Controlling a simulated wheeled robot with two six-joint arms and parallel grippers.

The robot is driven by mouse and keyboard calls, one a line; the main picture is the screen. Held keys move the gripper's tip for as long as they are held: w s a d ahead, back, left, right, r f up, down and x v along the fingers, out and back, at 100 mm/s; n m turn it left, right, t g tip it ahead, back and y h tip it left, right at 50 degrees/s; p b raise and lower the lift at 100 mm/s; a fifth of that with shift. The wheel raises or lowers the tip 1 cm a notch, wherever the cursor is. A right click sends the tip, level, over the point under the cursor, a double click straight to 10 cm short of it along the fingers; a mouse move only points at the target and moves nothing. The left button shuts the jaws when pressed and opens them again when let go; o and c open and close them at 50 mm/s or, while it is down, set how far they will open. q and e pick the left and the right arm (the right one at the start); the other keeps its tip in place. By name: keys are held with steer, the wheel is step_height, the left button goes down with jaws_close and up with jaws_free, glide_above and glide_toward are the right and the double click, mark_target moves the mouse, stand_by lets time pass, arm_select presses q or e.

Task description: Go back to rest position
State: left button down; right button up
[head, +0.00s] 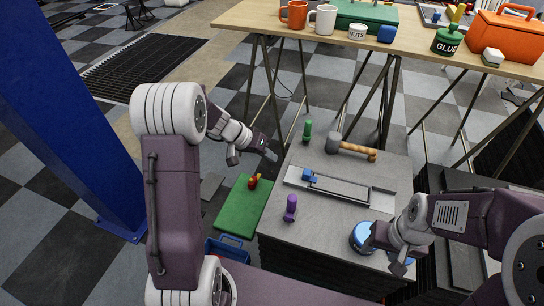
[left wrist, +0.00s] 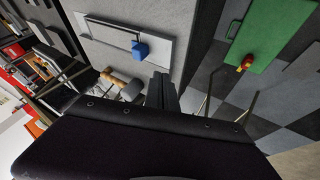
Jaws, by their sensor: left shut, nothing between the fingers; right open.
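My left gripper (head: 270,155) is shut and empty, in the air left of the grey workbench top (head: 325,225). Its closed fingers also show in the left wrist view (left wrist: 162,92). My right gripper (head: 374,238) is open at the front right of the bench, close above a round blue-topped thing (head: 361,239) that it partly hides. I cannot tell whether they touch. The bench holds a metal plate (head: 376,200) with a blue block (head: 309,175), a mallet (head: 352,148), a green-handled item (head: 307,131) and a purple-handled item (head: 290,208).
Left of the bench is a green board (head: 237,215) with a red and yellow item (head: 253,182). A blue post (head: 70,120) stands at the left. Behind is a wooden table (head: 260,17) with mugs, a glue pot (head: 447,40) and an orange toolbox (head: 508,38).

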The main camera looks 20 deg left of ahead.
stand_by(0.3)
arm_select(q)
steer(key=s+d+r+m+g, duration=0.1)
steer(key=s+d+r+m, duration=0.25)
steer(key=s+d, duration=0.3)
steer(key=s+a+f+n+g+y, duration=0.1)
steer(key=s+a+f+n+y, duration=0.15)
steer(key=s, duration=0.55)
steer(key=s+a+f+n+g+y, duration=0.1)
steer(key=s+a+f+y, duration=0.2)
steer(key=s, duration=0.4)
step_height(320, 180, up, 25)
steer(key=a+n+p, duration=0.1)
steer(key=p, duration=2.3)
steer(key=shift+w+a+f+n, duration=0.15)
steer(key=shift+w+n, duration=0.1)
steer(key=shift+n, duration=0.15)
